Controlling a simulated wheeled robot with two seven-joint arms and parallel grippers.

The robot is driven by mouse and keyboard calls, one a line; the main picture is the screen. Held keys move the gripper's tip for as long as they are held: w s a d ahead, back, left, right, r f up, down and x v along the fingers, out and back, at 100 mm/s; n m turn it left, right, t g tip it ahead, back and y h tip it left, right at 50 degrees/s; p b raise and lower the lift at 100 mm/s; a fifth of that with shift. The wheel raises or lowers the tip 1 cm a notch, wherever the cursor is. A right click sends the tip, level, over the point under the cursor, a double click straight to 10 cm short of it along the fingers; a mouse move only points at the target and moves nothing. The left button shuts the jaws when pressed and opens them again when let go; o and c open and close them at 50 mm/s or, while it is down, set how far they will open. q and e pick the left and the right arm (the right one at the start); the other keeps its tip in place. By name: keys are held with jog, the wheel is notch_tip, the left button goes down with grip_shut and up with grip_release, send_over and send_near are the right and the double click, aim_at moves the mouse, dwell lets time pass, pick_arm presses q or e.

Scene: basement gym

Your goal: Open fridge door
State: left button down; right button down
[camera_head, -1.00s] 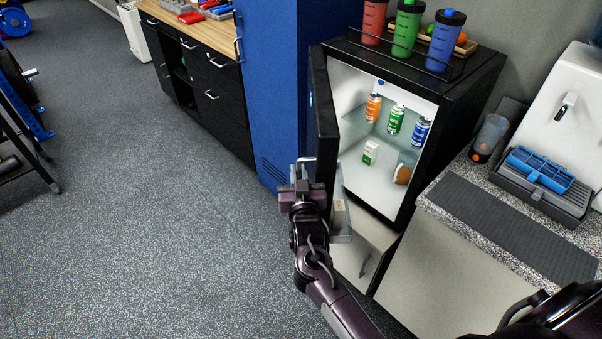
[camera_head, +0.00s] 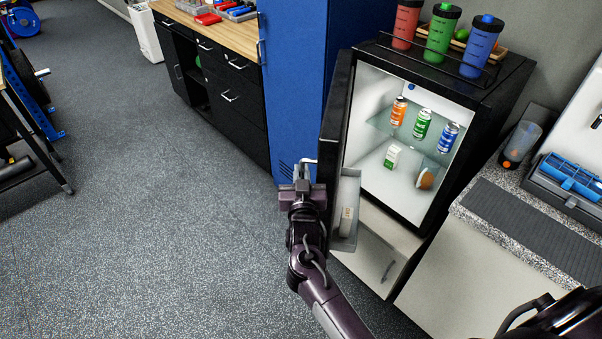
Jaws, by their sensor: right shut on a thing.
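The small black fridge (camera_head: 418,210) stands at centre right with its white interior in view. Its black door (camera_head: 336,115) is swung open to the left, with a clear door bin (camera_head: 347,215) on its inner side. My right gripper (camera_head: 303,178) is shut on the door's metal handle (camera_head: 309,162) at the door's outer edge; the fingertips are small and partly hidden by the gripper body. My left gripper is out of view.
A blue locker (camera_head: 290,85) stands close behind the door. Bottles, one of them green (camera_head: 441,33), stand on the fridge top. A counter (camera_head: 480,215) adjoins at the right. The grey floor (camera_head: 150,230) to the left is clear.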

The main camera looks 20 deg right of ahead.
jog(key=c, duration=1.8)
grip_release()
jog(key=b+v, duration=0.1)
jog(key=v, duration=0.6)
jog(key=shift+s+a+b, duration=0.1)
jog(key=shift+s+b, duration=0.3)
